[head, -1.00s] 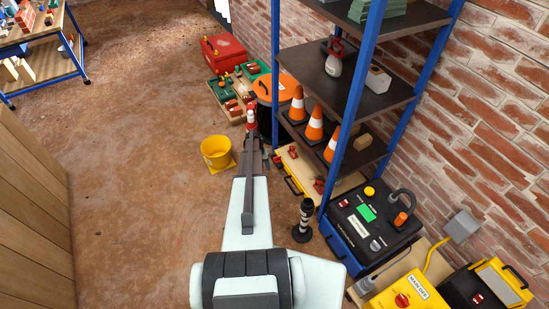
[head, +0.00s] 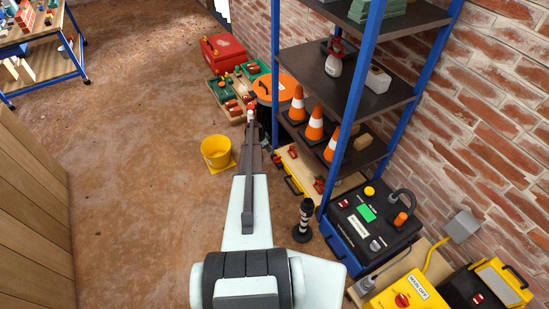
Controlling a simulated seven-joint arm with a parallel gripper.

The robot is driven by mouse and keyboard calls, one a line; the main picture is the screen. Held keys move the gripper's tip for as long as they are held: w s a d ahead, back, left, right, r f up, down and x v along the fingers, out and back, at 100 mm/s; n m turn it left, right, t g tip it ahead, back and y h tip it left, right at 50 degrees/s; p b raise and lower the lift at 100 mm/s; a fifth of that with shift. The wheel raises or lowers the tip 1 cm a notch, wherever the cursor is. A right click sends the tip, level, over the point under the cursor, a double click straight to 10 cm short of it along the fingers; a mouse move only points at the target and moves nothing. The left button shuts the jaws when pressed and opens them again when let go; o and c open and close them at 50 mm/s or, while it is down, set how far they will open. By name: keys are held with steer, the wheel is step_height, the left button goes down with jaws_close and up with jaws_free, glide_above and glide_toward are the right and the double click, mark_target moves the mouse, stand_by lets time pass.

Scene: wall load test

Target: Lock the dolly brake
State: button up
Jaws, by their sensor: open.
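My arm reaches forward over the floor, and its far end, where my gripper (head: 251,108) is, shows very small beside an orange-topped black drum (head: 268,88). The fingers are too small to make out. I cannot tell for certain which thing is the dolly or its brake. A low wooden platform (head: 345,184) with small red fittings (head: 319,186) stands along the shelf foot, to the right of my arm and apart from it. Another red fitting (head: 277,160) shows just right of my arm. Part of the floor around the drum is hidden behind my arm.
A blue-framed shelf (head: 362,90) holds several traffic cones (head: 314,126). A yellow bucket (head: 216,152) stands left of my arm. A red toolbox (head: 222,50) and wooden boards with red fittings (head: 230,106) lie beyond. A black-and-white post (head: 306,218) stands right. The floor at left is clear.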

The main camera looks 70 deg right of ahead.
mark_target(274, 158)
steer(key=x, duration=1.3)
steer(key=shift+f, duration=0.25)
steer(key=shift+c, duration=0.2)
jaws_close()
